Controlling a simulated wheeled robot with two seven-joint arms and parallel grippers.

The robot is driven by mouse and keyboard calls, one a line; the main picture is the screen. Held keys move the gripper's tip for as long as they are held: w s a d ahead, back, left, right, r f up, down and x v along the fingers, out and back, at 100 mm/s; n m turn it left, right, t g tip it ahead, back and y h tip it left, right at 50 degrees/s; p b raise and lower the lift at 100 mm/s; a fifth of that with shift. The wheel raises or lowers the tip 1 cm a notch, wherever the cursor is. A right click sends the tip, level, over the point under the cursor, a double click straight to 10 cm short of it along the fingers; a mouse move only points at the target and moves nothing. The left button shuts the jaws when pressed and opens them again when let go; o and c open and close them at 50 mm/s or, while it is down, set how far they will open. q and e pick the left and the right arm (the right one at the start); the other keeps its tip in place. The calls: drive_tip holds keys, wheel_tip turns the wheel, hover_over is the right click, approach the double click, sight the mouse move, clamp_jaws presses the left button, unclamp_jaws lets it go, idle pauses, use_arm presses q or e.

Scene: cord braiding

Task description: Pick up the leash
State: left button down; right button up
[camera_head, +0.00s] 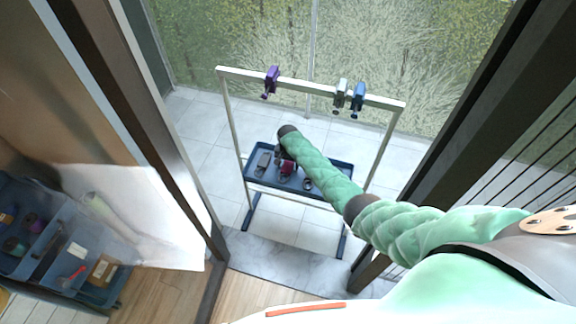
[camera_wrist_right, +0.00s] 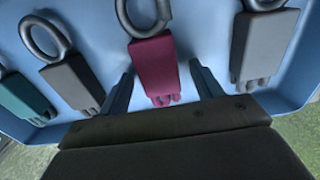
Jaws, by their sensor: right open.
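No long cord or leash can be made out. Several flat tags with metal rings lie in a blue tray (camera_head: 318,191), and I cannot tell which is the leash. In the right wrist view a magenta tag (camera_wrist_right: 154,68) with a grey ring lies between the two fingers of my right gripper (camera_wrist_right: 163,90). The fingers are open, one on each side of it, with gaps. The magenta tag also shows in the head view (camera_head: 287,168), just below the end of my right arm. My left gripper is not in view.
A blue bin (camera_head: 45,240) stands left.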

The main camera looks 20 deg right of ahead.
drive_tip(key=shift+c, duration=0.3)
drive_tip(key=c, duration=1.1)
drive_tip(key=shift+r, duration=0.1)
wheel_tip(320, 180, up, 2)
drive_tip(key=shift+r+p, duration=0.1)
drive_tip(key=shift+p, duration=1.05)
drive_tip(key=shift+r, duration=0.25)
drive_tip(key=s+d+r, duration=0.2)
drive_tip(key=s, duration=0.1)
drive_tip(key=s+d+r, duration=0.2)
drive_tip(key=s+r, duration=0.1)
drive_tip(key=s+d+r, duration=0.2)
drive_tip(key=s+r, duration=0.1)
drive_tip(key=s, duration=0.1)
